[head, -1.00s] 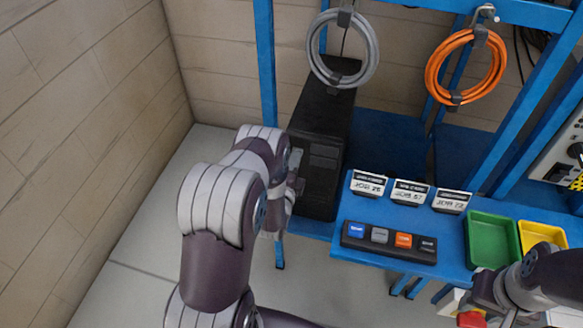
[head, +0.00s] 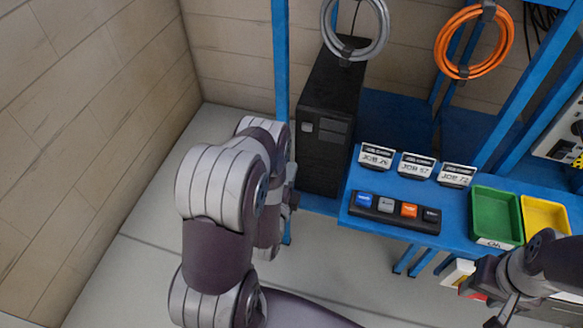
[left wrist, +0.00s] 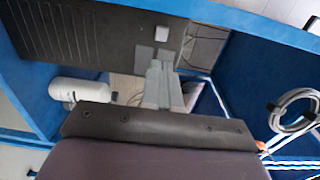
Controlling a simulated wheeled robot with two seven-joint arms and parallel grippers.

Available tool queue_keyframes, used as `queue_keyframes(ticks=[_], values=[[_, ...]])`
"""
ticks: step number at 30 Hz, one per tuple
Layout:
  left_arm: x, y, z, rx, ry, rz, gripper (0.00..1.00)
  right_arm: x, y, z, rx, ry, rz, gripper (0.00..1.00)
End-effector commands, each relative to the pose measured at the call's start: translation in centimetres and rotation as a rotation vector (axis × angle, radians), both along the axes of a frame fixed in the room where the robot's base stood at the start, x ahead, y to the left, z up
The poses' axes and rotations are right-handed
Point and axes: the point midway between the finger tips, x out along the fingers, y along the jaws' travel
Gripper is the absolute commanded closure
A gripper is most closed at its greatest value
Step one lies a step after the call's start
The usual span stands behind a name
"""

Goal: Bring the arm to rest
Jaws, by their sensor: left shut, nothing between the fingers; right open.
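My left arm reaches in from the left in the head view, purple-grey with pale ribbed joints. Its gripper (head: 292,196) is beside the lower left front of a black tower case (head: 324,148), partly hidden by my own wrist. In the left wrist view its grey fingers (left wrist: 160,75) are together with nothing between them. A dark panel with a small white button stands behind them there. My right gripper (head: 500,312) is at the lower right edge of the head view, open and partly cut off, below the green tray (head: 495,217).
A blue bench (head: 345,215) carries several job cards (head: 416,165), a button strip (head: 394,213), the green tray and a yellow tray (head: 544,218). Grey (head: 355,50) and orange (head: 474,72) cable coils hang above. A blue post (head: 281,60) stands left of the case. Floor (head: 130,220) at left is clear.

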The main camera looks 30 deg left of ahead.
Motion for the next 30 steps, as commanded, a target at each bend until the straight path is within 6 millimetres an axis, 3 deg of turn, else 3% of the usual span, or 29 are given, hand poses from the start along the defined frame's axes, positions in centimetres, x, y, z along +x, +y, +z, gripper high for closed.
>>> queue_keyframes(ticks=[20,23,25,27,30], values=[[0.0,0.0,0.0,-0.014,-0.003,0.000,1.00,0.0,0.0,0.0,0.000,0.000,0.000,0.57],[-0.2,-0.1,-2.8,-0.195,0.094,0.012,1.00,0.0,0.0,0.0,0.000,0.000,0.000,0.57],[-2.1,-0.5,-7.3,-0.428,0.295,0.070,1.00,0.0,0.0,0.0,0.000,0.000,0.000,0.57],[-3.9,-1.0,-10.3,-0.695,0.510,0.199,1.00,0.0,0.0,0.0,0.000,0.000,0.000,0.57],[-6.5,-2.4,-10.5,-1.006,0.760,0.452,1.00,0.0,0.0,0.0,0.000,0.000,0.000,0.57]])
